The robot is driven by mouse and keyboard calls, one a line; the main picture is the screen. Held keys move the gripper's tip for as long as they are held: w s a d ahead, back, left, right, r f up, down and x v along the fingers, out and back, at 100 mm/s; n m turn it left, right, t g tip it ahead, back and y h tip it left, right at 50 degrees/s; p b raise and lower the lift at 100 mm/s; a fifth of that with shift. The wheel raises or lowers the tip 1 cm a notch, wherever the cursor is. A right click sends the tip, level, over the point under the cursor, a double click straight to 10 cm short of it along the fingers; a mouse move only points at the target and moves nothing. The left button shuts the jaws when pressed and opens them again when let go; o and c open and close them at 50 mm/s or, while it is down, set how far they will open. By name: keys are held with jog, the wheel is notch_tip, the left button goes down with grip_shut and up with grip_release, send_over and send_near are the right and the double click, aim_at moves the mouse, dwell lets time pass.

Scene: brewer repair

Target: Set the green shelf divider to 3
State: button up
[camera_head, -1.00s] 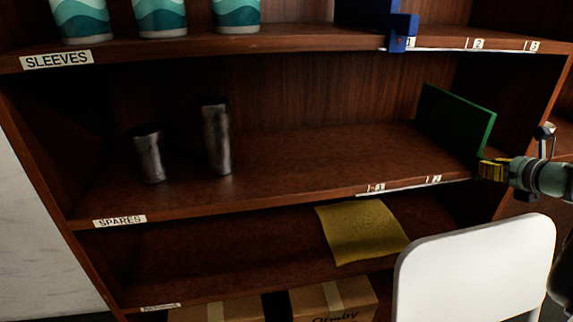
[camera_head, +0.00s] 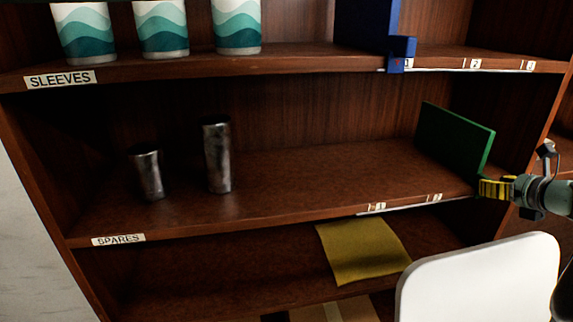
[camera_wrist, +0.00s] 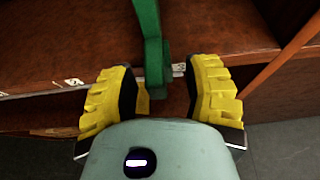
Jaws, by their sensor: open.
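The green shelf divider (camera_head: 455,140) stands upright at the right end of the middle shelf (camera_head: 290,185). The scale on that shelf's front edge (camera_head: 400,204) shows marks 1 and 2 to the left of the divider; its third mark is hidden near the divider and my gripper. My gripper (camera_head: 482,188) is at the divider's front end. In the wrist view, my gripper's yellow fingers (camera_wrist: 160,92) are apart, one on each side of the divider's narrow green front part (camera_wrist: 153,60), with gaps showing on both sides.
A blue divider (camera_head: 367,25) stands at mark 1 on the upper shelf, beside patterned cups (camera_head: 160,28). Two metal cylinders (camera_head: 217,155) stand left on the middle shelf. A white chair back (camera_head: 480,280) is in front, below my arm.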

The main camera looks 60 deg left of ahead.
jog(key=v, duration=1.1)
jog(key=shift+s+d, duration=0.15)
jog(key=shift+d, duration=0.05)
